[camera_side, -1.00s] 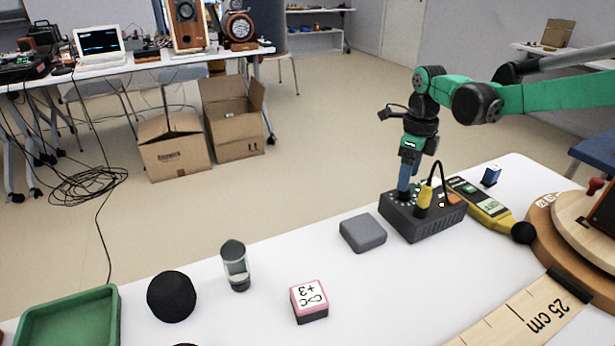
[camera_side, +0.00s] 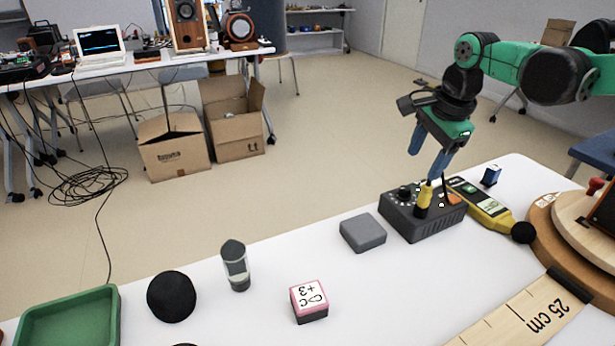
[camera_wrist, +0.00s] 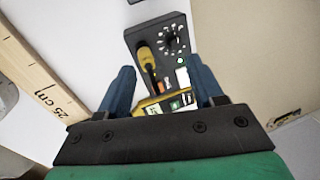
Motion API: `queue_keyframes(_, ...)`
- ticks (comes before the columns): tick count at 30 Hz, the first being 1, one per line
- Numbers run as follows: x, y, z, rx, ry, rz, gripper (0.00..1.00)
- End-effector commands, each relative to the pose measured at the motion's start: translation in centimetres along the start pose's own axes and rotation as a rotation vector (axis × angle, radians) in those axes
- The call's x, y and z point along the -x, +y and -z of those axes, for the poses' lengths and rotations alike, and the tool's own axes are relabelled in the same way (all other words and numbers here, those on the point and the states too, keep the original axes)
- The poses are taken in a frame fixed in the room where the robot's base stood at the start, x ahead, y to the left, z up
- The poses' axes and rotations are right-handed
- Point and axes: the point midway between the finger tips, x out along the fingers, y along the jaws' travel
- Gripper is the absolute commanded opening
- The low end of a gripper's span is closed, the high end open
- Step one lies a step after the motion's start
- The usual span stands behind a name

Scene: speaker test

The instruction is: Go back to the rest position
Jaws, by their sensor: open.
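My gripper (camera_side: 427,152) hangs above the dark control box at the right of the white table, its blue fingers spread and empty. The control box (camera_side: 405,228) has a knob with a dial and a yellow plug (camera_side: 423,200) standing in its top. In the wrist view the box (camera_wrist: 142,33) lies beyond my open fingers (camera_wrist: 162,90), with the yellow plug (camera_wrist: 146,58) in it and the knob's dial beside the plug. My fingers look apart from the box and plug.
A yellow meter (camera_side: 490,212) lies behind the box. A ruler (camera_side: 525,312) lies at the front right.

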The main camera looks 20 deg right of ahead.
Motion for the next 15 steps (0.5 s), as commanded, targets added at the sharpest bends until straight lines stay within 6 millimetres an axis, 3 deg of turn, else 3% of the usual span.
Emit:
queue_keyframes(3,1.1,2.4,-0.6,0.391,0.010,0.095,0.60)
queue_keyframes(9,1.6,6.1,-1.3,1.046,0.105,0.243,0.60)
queue_keyframes(15,0.9,8.4,-1.7,1.493,0.231,0.324,0.60)
